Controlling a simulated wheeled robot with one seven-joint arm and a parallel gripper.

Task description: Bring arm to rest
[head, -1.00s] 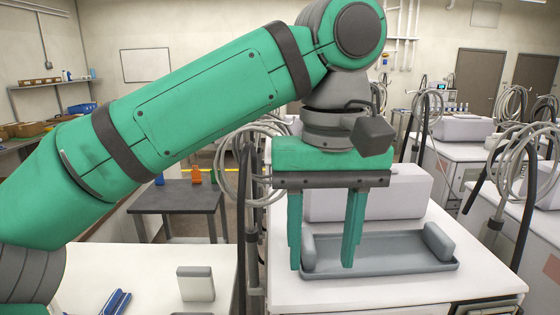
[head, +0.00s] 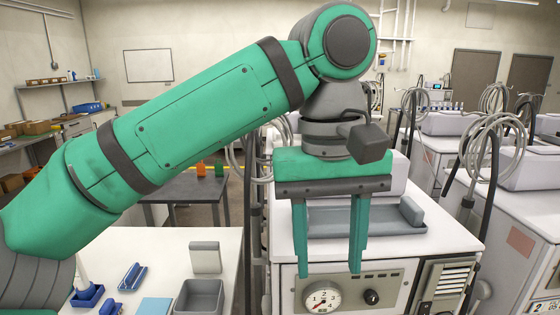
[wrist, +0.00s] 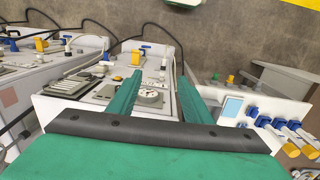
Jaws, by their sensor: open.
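My gripper (head: 329,272) is a green parallel gripper with two long fingers. It hangs from my green arm in the head view, in front of a white machine. The fingers stand apart with nothing between them, and point down. That gauge (head: 322,299) also shows below the fingers in the head view. A grey tray (head: 400,222) with raised ends lies on the machine's top, behind the fingers and partly hidden by them.
A white bench (head: 125,256) at lower left holds a grey bin (head: 200,297), blue holders (head: 132,277) and a small white-grey box (head: 205,257). A dark table (head: 190,186) stands behind. More machines with coiled hoses (head: 487,140) fill the right.

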